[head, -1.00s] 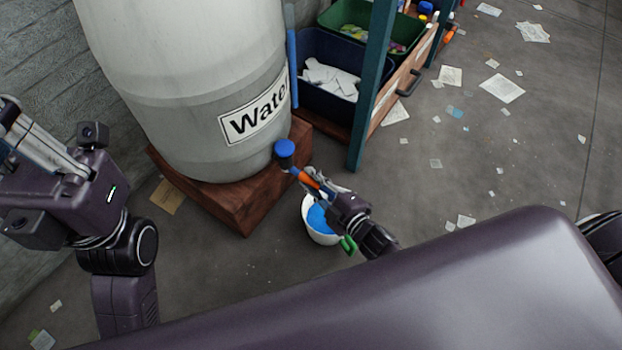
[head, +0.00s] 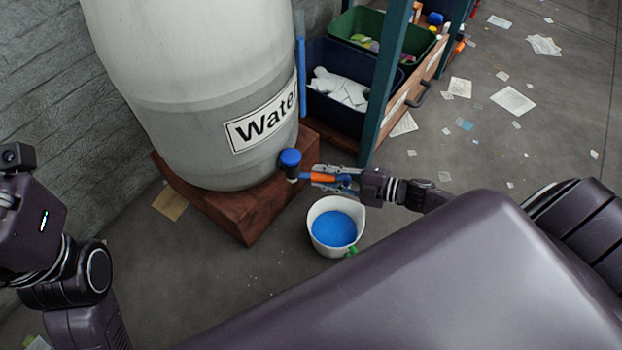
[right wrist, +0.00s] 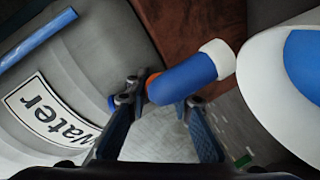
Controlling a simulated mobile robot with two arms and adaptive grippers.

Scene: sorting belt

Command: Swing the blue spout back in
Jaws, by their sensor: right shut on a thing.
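The blue spout (right wrist: 183,80) with a white tip and an orange band (head: 323,177) comes out low on the grey water barrel (head: 190,90), below a blue round cap (head: 290,158). In the head view it points right, away from the barrel. My right gripper (head: 335,178) is shut on the spout; in the right wrist view its fingers (right wrist: 160,97) lie on either side of it. The fingers partly hide the spout in the head view. Of my left arm, only links show at the left edge; its fingers are out of view.
A white bucket (head: 315,241) with blue liquid stands on the floor below the spout. The barrel stands on a brown block (head: 235,215). A teal rack post (head: 384,90) and a dark blue bin (head: 330,118) are behind the gripper. Scattered paper lies on open floor at right.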

